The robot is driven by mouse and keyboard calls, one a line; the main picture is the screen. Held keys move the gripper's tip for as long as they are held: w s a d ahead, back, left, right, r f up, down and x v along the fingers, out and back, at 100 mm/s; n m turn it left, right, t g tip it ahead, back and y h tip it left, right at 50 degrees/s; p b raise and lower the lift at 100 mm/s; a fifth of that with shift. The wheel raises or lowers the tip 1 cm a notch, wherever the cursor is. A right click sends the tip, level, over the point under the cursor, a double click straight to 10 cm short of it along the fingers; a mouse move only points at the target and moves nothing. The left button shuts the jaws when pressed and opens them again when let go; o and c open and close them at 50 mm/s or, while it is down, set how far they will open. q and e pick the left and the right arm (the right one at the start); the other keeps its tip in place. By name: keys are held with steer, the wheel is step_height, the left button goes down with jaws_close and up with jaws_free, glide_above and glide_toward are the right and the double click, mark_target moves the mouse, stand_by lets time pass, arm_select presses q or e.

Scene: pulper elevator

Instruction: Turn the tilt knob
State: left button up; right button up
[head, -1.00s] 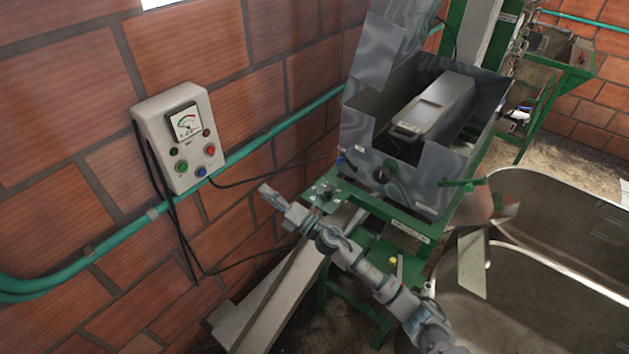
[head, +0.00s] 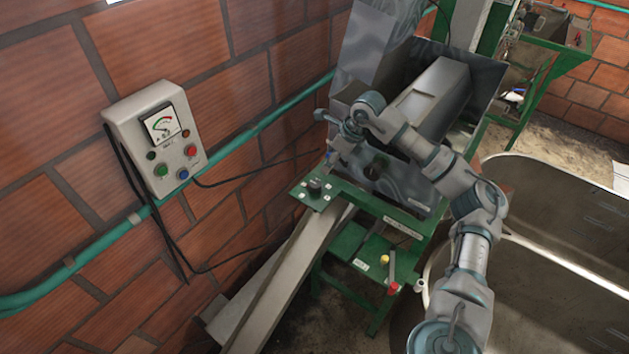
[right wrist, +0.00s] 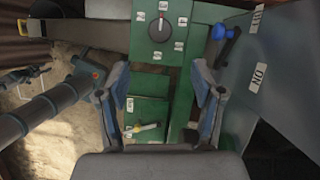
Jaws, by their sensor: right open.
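A black round knob (head: 315,187) with small white labels around it sits on the green panel, which I take for the tilt knob. The knob also shows in the right wrist view (right wrist: 161,28), at the top, beyond my fingertips. My right gripper (head: 334,148) is above and behind the green panel, near the grey machine's front, up and right of the knob. In the right wrist view my right gripper (right wrist: 160,78) has its fingers spread apart with nothing between them. It does not touch the knob. My left gripper is not in view.
A blue-tipped lever (right wrist: 225,32) stands just right of the knob. Another dark knob (head: 376,168) is on the grey machine's front. A control box (head: 157,138) hangs on the brick wall. A lower green plate carries a yellow-tipped lever (right wrist: 147,127). A metal chute (head: 290,275) slopes below.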

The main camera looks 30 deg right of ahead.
mark_target(316, 183)
steer(key=p+x, duration=0.2)
steer(key=x, duration=1)
steer(key=shift+f, duration=0.15)
steer(key=shift+w+a+f+p, duration=0.2)
steer(key=shift+f+p, duration=0.1)
steer(key=shift+f, duration=0.1)
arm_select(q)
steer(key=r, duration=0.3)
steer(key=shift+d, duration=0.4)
arm_select(e)
steer(key=shift+d, duration=0.15)
steer(key=c, duration=1.1)
